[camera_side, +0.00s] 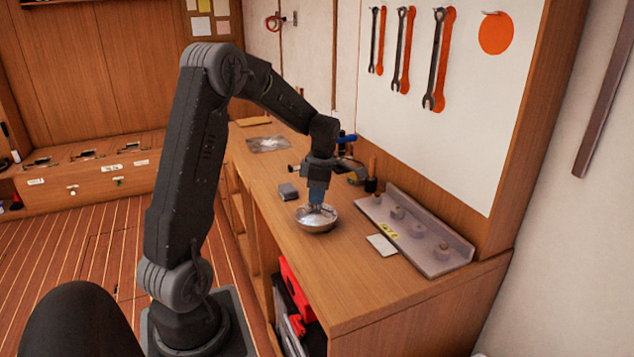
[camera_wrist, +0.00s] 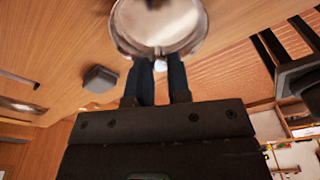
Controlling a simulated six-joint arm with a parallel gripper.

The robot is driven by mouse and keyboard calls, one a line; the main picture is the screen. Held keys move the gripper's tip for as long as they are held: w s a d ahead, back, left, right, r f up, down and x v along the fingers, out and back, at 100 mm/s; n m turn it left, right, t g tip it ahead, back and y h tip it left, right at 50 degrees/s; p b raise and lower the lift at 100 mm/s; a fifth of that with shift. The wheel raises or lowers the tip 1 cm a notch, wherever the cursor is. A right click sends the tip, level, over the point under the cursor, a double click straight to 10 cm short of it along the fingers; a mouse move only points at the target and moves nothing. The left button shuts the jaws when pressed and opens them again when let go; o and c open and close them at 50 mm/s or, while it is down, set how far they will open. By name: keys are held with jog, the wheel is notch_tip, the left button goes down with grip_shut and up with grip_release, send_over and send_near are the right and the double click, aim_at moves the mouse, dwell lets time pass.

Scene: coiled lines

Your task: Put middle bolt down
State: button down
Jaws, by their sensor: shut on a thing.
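My gripper (camera_side: 317,204) points down at the shiny metal bowl (camera_side: 316,224) on the wooden bench. Its two dark fingers (camera_wrist: 160,68) are close together at the bowl (camera_wrist: 158,42) in the wrist view. They are shut on a small pale thing (camera_wrist: 160,66), mostly hidden; I cannot tell whether it is a bolt or part of the bowl.
A white card (camera_side: 382,245) lies in front of the rack. A blue-handled tool (camera_side: 347,138) and a dark pot (camera_side: 371,185) stand behind. The near bench top is clear.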

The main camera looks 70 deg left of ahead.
jog(key=shift+f, duration=1.85)
jog(key=c, duration=1)
grip_release()
notch_tip(320, 180, up, 7)
jog(key=shift+r, duration=0.1)
